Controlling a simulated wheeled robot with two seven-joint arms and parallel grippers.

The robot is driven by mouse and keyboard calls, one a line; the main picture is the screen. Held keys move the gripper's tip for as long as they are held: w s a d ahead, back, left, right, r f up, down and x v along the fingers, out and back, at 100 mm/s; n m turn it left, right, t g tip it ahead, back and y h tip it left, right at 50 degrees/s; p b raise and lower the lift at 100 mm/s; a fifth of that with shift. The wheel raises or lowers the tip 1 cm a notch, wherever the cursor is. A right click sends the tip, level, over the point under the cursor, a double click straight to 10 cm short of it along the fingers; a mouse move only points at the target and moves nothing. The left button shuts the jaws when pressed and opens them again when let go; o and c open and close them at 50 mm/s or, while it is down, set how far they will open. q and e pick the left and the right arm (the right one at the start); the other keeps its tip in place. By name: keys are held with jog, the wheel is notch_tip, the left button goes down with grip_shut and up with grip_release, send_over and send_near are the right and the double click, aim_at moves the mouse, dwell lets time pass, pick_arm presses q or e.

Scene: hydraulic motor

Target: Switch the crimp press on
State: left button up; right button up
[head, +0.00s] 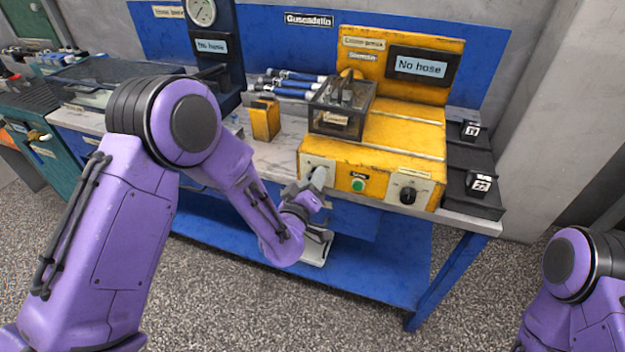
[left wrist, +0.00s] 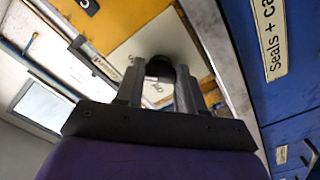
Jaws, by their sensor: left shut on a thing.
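The yellow crimp press (head: 395,140) stands on the workbench, with a screen that reads "No hose". Its front panel has a green button (head: 358,185), a black knob (head: 408,194) on a pale plate at the right, and another pale plate (head: 312,163) at the left. My left gripper (head: 312,188) is at this left plate. In the left wrist view its fingers (left wrist: 160,82) are closed around a dark round knob (left wrist: 160,66) on the pale plate. My right gripper is out of view; only part of my right arm shows.
A clear guard box (head: 342,108) sits on the press. A small yellow block (head: 264,118) and several blue-handled hoses or tools (head: 290,84) lie to its left. Black stepped blocks (head: 482,185) stand at the right. A blue lower shelf (head: 380,270) runs under the bench.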

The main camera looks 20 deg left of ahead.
pick_arm(q)
jog(key=o, duration=1)
jog(key=shift+o, duration=0.2)
jog(key=s+b, duration=0.2)
jog(key=s, duration=0.8)
jog(key=shift+s+a, duration=0.2)
jog(key=shift+s, duration=0.1)
